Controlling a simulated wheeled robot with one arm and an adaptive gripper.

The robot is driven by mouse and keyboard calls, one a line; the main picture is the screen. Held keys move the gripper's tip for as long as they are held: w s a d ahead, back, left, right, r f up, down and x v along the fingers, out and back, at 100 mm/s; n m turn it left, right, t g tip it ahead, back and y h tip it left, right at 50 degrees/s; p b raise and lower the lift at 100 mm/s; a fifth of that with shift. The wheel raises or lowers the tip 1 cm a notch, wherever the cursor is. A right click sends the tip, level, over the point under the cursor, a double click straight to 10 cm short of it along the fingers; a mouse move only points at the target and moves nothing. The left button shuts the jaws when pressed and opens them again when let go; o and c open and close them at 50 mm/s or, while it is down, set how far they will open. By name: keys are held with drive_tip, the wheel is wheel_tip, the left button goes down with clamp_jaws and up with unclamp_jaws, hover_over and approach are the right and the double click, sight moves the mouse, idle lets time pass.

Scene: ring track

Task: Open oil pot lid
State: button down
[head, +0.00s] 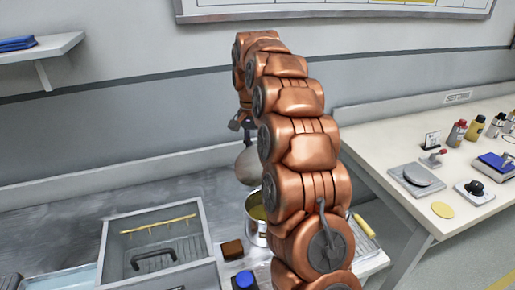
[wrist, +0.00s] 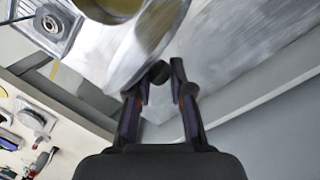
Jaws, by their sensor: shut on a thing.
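The oil pot (head: 257,232) is a metal pot with yellowish oil inside, standing on the metal counter, partly behind my arm. Its top is uncovered. It also shows at the top of the wrist view (wrist: 112,14). The lid (head: 249,168) is a grey disc, held up above the pot and tilted steeply. In the wrist view the lid (wrist: 146,48) appears nearly edge-on, with a dark knob (wrist: 160,72) between my fingers. My gripper (wrist: 162,78) is shut on this knob. In the head view my gripper (head: 244,125) is partly hidden by my arm.
A grey tray (head: 112,243) with a black handle and yellow strip stands left of the pot. A brown block (head: 232,249) and a blue-topped item (head: 244,280) sit in front. A white table (head: 400,205) at right holds bottles and scales. Bare counter lies at left.

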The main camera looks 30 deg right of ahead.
drive_tip(key=shift+a+f, duration=0.1)
drive_tip(key=shift+a, duration=0.35)
drive_tip(key=c, duration=1)
unclamp_jaws()
drive_tip(key=shift+w+a, duration=0.1)
drive_tip(key=shift+d, duration=0.2)
